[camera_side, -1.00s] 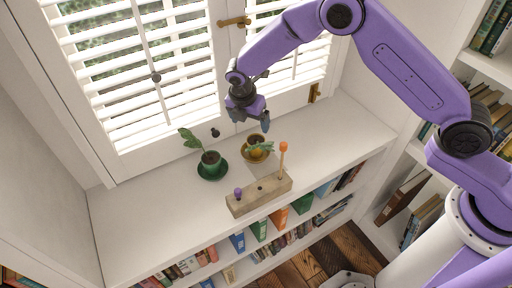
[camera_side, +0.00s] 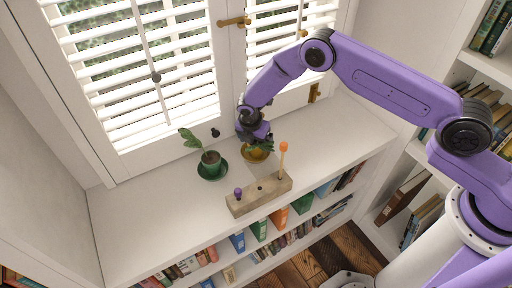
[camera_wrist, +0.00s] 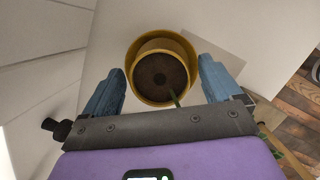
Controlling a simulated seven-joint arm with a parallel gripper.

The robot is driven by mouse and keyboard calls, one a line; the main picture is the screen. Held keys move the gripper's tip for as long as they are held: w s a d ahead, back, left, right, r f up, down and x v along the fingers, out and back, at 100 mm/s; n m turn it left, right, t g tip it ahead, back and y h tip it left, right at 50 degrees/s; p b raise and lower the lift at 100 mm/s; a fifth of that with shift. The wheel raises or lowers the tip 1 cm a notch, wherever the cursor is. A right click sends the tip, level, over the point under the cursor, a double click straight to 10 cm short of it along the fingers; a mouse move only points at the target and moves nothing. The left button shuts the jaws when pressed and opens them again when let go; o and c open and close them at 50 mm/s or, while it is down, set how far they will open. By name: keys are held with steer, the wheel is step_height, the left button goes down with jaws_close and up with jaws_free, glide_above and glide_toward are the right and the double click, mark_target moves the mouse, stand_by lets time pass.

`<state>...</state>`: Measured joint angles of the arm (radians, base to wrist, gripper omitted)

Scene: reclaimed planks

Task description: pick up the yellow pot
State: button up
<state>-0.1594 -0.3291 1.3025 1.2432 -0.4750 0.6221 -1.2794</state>
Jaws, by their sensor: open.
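The yellow pot (camera_wrist: 185,47) shows in the wrist view with dark soil and a green stem, standing in a wider yellow saucer (camera_wrist: 134,79). In the side view the yellow saucer (camera_side: 256,157) sits on the white shelf top, and the pot is mostly hidden behind my gripper (camera_side: 257,137). My gripper (camera_wrist: 160,82) is open, with one blue finger on each side of the pot in the wrist view. I cannot tell whether the fingers touch it.
A green pot with a plant (camera_side: 211,158) stands to the left. A wooden block (camera_side: 259,195) with an orange-topped peg and a purple-topped peg lies in front. The shuttered window is behind. The shelf top (camera_side: 140,215) is clear at left.

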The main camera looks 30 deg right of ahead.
steer(key=shift+d+f, duration=0.1)
steer(key=shift+f, duration=0.3)
steer(key=c, duration=1.4)
steer(key=shift+r, duration=6.55)
steer(key=shift+c, duration=0.2)
step_height(320, 180, down, 9)
steer(key=n, duration=0.3)
steer(key=shift+f+t, duration=0.15)
steer(key=shift+t, duration=0.25)
steer(key=shift+f, duration=1.55)
